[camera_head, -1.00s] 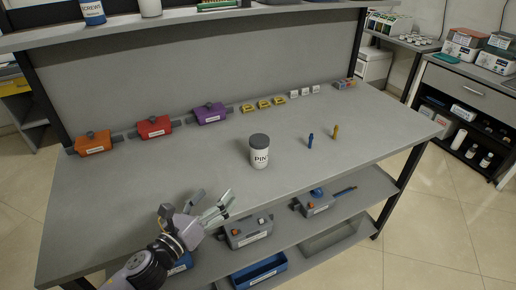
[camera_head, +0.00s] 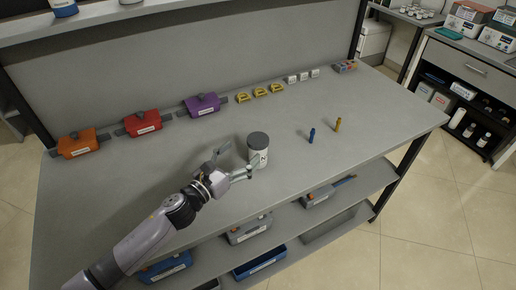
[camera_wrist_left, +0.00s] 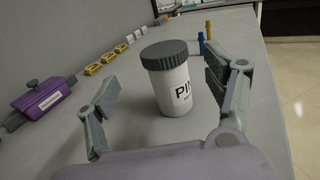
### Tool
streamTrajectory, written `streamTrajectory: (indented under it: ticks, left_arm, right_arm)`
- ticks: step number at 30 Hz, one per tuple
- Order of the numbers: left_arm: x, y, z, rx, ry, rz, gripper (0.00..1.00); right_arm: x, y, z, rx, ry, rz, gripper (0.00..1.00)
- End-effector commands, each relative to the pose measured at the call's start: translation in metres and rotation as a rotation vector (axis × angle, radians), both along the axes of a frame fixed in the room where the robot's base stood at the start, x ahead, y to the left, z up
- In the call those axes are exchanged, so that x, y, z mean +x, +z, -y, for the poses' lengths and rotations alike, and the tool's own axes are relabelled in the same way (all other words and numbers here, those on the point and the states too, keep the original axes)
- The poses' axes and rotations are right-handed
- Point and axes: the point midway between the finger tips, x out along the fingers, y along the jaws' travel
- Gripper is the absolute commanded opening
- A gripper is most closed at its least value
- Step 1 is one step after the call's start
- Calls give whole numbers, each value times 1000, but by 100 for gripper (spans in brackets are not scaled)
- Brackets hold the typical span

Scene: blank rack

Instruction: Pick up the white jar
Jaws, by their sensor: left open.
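The white jar (camera_head: 259,158) with a dark grey ribbed lid stands upright on the grey table. In the left wrist view the jar (camera_wrist_left: 174,90) shows black lettering on its label and stands between and a little beyond the two fingers. My left gripper (camera_head: 236,160) is open and close to the jar's left side in the head view. In the left wrist view the fingers of my left gripper (camera_wrist_left: 165,95) are spread wide, with a visible gap on the jar's left. Contact with the right finger is not clear. My right gripper is not in view.
Blue (camera_head: 311,135) and yellow (camera_head: 338,124) small upright items stand right of the jar. Orange (camera_head: 77,143), red (camera_head: 142,123) and purple (camera_head: 202,104) boxes line the back, with small yellow and white pieces beside them. The table (camera_head: 350,160) is clear around the jar.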

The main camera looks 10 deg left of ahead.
Motion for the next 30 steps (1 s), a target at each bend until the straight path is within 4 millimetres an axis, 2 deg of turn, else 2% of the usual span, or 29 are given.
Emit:
streamTrajectory:
  ticks: [3,6,9,21,30]
  left_arm:
    - [15,1,9,-3,0,-1,76]
    - [21,0,12,-2,0,-1,76]
    - [25,0,15,-4,0,-1,76]
    - [63,-6,40,-2,-1,-1,76]
    - [65,-7,41,-2,-1,-1,74]
  right_arm:
    - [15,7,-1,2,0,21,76]
    - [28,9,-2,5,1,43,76]
    - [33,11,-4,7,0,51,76]
    - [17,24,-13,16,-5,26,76]
    - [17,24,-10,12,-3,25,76]
